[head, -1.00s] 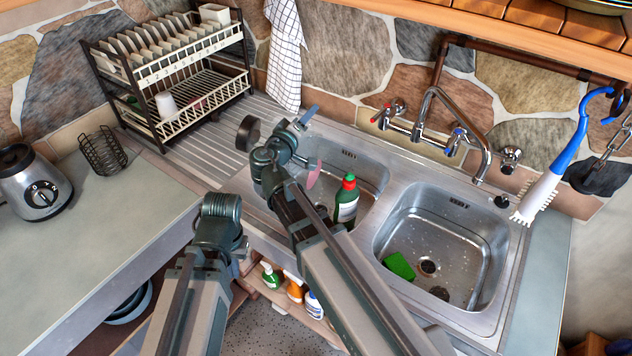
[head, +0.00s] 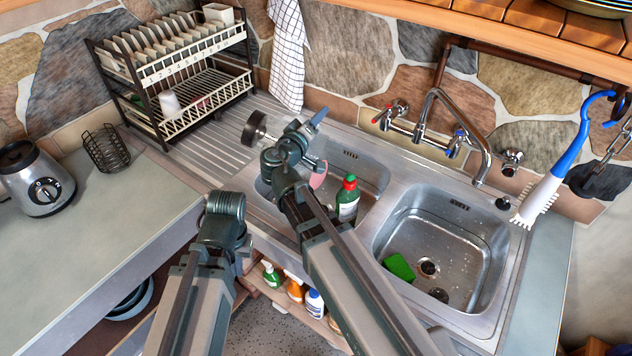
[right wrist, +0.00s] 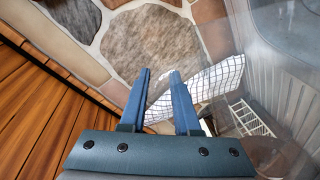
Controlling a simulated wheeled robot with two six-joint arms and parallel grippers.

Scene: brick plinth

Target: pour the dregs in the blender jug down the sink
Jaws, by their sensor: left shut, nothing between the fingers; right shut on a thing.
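The blender jug's dark round base (head: 254,128) shows left of my right gripper (head: 316,118). Its clear body is hard to make out and partly behind my right arm; the jug lies tilted on its side. Pink dregs (head: 318,174) show at its right, over the left bowl. In the right wrist view the clear jug wall (right wrist: 285,75) fills the right side, beside my blue fingers (right wrist: 159,78). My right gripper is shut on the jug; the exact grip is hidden. The sink (head: 405,190) has two bowls. My left arm shows at lower left, its gripper out of sight.
A green sponge (head: 399,267) lies in the right bowl. The tap (head: 462,125) rises behind. The blender base (head: 36,180), wire basket (head: 106,149) and dish rack (head: 192,118) stand left. A blue-handled brush (head: 560,165) hangs right.

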